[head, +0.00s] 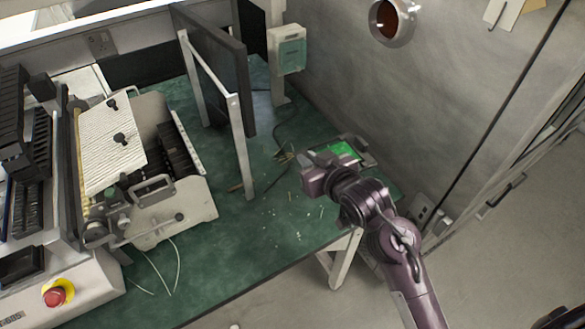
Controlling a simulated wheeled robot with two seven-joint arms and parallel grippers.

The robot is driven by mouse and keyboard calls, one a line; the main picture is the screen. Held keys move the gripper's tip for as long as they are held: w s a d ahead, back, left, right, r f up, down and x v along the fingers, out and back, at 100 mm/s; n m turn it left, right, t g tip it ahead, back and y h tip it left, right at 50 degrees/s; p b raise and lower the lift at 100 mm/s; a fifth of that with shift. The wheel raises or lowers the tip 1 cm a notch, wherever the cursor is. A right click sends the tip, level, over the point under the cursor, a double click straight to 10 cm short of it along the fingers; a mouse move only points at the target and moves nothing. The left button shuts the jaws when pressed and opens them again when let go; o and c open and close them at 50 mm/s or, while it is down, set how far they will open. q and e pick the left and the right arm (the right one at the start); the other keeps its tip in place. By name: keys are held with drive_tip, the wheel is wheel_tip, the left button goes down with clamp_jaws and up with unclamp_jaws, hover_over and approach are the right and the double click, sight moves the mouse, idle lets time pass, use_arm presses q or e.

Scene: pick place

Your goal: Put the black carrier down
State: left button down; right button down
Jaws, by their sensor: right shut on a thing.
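The black carrier (368,157) is a flat dark frame with a bright green board in it, at the right end of the green-topped table (285,260). My right gripper (322,172) reaches in from the lower right and is shut at the carrier's near side. The gripper and wrist hide that near part and the fingertips. I cannot tell whether the carrier touches the table top or is held just above it. My left gripper is not in view.
A beige machine (185,208) with a striped cover stands on the left. A red stop button (56,296) is at lower left. An upright white frame (240,150) with a dark panel stands left of the carrier. Small scraps (290,212) and thin cables lie on the table. A wall is behind.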

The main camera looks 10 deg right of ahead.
sight(302, 214)
drive_tip(key=shift+w+a+f+n+y+b, duration=0.1)
drive_tip(key=shift+w+a+n+y+b, duration=0.1)
drive_tip(key=shift+w, duration=0.2)
drive_tip(key=shift+w+a+f+n+y+b, duration=0.1)
drive_tip(key=shift+w+n, duration=0.1)
drive_tip(key=shift+w, duration=0.15)
drive_tip(key=shift+a+f, duration=0.1)
drive_tip(key=shift+f, duration=0.15)
wheel_tip(302, 214, down, 19)
drive_tip(key=shift+f, duration=0.1)
drive_tip(key=shift+f, duration=0.1)
drive_tip(key=c, duration=1.5)
unclamp_jaws()
drive_tip(key=shift+o, duration=0.2)
